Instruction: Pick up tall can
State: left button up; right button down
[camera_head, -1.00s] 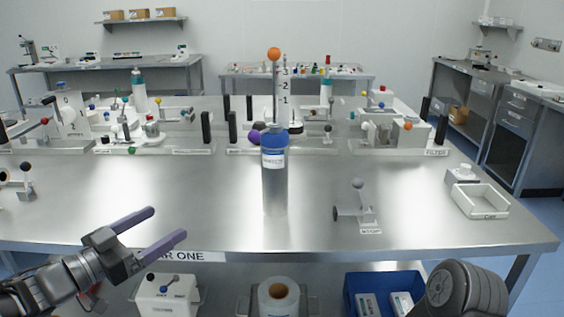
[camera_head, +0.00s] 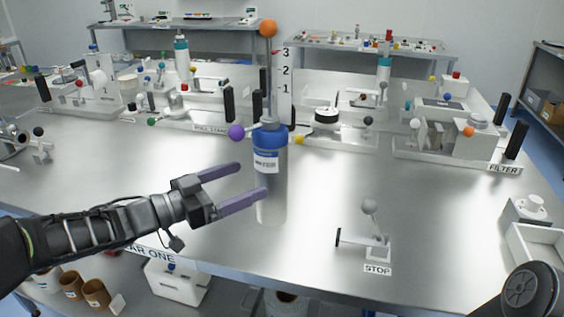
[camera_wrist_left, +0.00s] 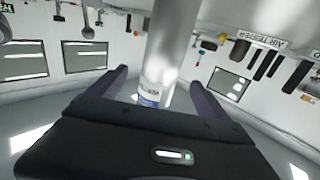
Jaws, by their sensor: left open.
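The tall can (camera_head: 269,180) is a silver cylinder with a blue top and a white label, standing upright near the middle of the steel table. My left gripper (camera_head: 253,183) is open, with two purple fingers pointing at the can from the left. The near fingertip overlaps the can's lower body in the head view. In the left wrist view the can (camera_wrist_left: 163,60) appears upside down between the two open fingers (camera_wrist_left: 160,85). I cannot tell whether either finger touches it. The right gripper is not in view; a dark round part shows at the lower right.
The steel table (camera_head: 190,245) is bare around the can's front. A STOP lever (camera_head: 372,232) stands to its right. A purple ball (camera_head: 236,132) is close behind left. A white tray (camera_head: 540,250) sits far right.

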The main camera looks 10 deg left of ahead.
aim_at(272, 169)
pick_arm(q)
jog(key=shift+x, duration=1.4)
jog(key=x, duration=0.5)
jog(key=shift+w+f, duration=0.1)
jog(key=shift+w, duration=0.05)
jog(key=shift+c, duration=0.4)
grip_shut()
